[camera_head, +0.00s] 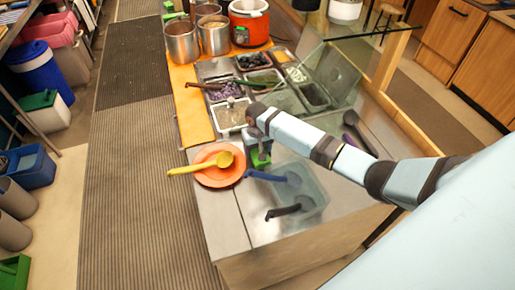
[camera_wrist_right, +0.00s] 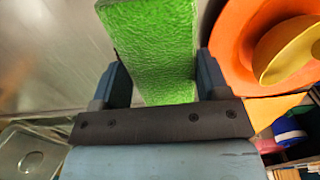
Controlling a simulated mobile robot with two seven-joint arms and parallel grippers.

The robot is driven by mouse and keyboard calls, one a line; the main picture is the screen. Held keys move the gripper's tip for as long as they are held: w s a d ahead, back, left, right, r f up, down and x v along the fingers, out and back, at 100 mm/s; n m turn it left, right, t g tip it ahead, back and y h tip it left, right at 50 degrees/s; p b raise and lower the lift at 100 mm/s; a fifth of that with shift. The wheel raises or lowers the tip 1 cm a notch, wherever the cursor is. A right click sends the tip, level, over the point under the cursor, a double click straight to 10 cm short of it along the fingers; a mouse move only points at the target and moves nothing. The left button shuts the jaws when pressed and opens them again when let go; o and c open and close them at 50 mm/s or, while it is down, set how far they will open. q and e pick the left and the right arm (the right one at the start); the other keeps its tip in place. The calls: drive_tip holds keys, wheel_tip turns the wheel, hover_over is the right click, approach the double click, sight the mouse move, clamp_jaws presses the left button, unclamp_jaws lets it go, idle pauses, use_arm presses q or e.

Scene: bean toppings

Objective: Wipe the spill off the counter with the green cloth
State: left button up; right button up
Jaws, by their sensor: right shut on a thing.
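My right gripper (camera_head: 256,143) is over the metal counter (camera_head: 232,212), just right of the orange plate. It is shut on the green cloth (camera_head: 261,159), which shows as a small green patch below the jaws. In the right wrist view the cloth (camera_wrist_right: 155,45) is a flat green textured piece standing out between the two blue fingers of the gripper (camera_wrist_right: 160,82). I cannot make out a spill on the counter; my arm covers part of the surface. My left gripper is not in view.
An orange plate (camera_head: 213,178) with a yellow spoon (camera_head: 207,163) is close left of the cloth. A clear bin (camera_head: 312,190) with a blue and a black ladle is in front. Topping pans (camera_head: 231,115), steel pots (camera_head: 182,42) and a glass guard (camera_head: 350,20) lie beyond.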

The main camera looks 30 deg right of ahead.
drive_tip(key=shift+f, duration=0.5)
idle(0.3)
drive_tip(key=shift+s+d+r+p, duration=0.15)
drive_tip(key=shift+d+p, duration=0.1)
drive_tip(key=shift+d, duration=0.3)
drive_tip(key=shift+s+d+f+p, duration=0.1)
drive_tip(key=shift+d+p, duration=0.15)
drive_tip(key=shift+d, duration=0.3)
drive_tip(key=shift+s+d+p, duration=0.2)
drive_tip(key=shift+d+p, duration=0.05)
drive_tip(key=shift+d, duration=0.45)
drive_tip(key=shift+s+d+p, duration=0.15)
drive_tip(key=shift+d+p, duration=0.1)
drive_tip(key=shift+d, duration=0.4)
drive_tip(key=shift+a, duration=0.2)
drive_tip(key=shift+w+a+p, duration=0.2)
drive_tip(key=shift+a+p, duration=0.05)
drive_tip(key=shift+a, duration=0.5)
drive_tip(key=shift+w+a+p, duration=0.2)
drive_tip(key=shift+a, duration=0.6)
drive_tip(key=shift+w+a+p, duration=0.2)
drive_tip(key=shift+a+p, duration=0.05)
drive_tip(key=shift+a, duration=0.5)
